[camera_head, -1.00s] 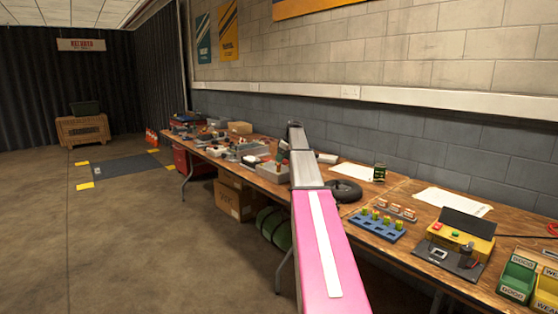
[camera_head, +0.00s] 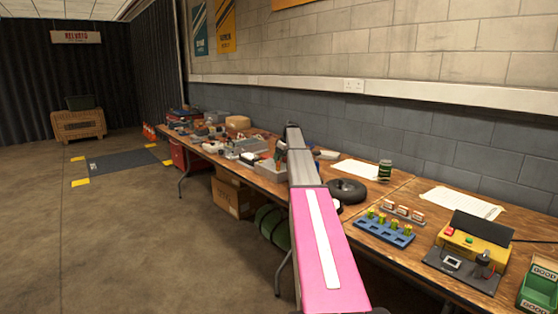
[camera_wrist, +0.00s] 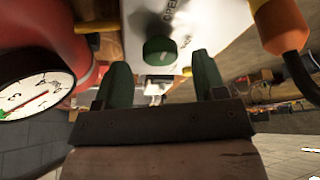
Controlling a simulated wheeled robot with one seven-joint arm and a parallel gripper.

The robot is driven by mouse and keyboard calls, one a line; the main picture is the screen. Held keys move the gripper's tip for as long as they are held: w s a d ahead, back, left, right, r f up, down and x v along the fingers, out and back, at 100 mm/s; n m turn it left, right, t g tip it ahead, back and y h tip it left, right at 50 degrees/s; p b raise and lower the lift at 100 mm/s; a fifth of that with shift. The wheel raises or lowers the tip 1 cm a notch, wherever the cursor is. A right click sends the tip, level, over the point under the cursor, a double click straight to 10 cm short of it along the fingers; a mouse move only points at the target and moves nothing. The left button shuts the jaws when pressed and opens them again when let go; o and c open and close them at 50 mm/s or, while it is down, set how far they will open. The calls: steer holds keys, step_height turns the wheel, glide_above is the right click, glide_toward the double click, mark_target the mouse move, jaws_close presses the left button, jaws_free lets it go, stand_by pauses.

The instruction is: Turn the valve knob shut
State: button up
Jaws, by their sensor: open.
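In the wrist view, a dark green round knob (camera_wrist: 160,50) sits on a white panel (camera_wrist: 205,22). The panel carries dark lettering that reads "OPEN" in part, beside the knob. My gripper (camera_wrist: 160,66) is open, with one green finger on each side below the knob in the picture. The knob shows in the gap, and the fingers look apart from it. I cannot tell the distance. The knob's pointer mark, if any, is not visible. In the head view my pink and grey arm reaches out along the bench, and the knob cannot be made out.
A round gauge (camera_wrist: 35,85) with a red needle and a red rounded body (camera_wrist: 45,30) are close on the left in the wrist view. An orange cylinder (camera_wrist: 280,25) with a cable is on the right. In the head view a cluttered wooden bench (camera_head: 400,262) runs along the wall.

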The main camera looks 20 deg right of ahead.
steer(key=shift+x, duration=0.9)
steer(key=c, duration=0.9)
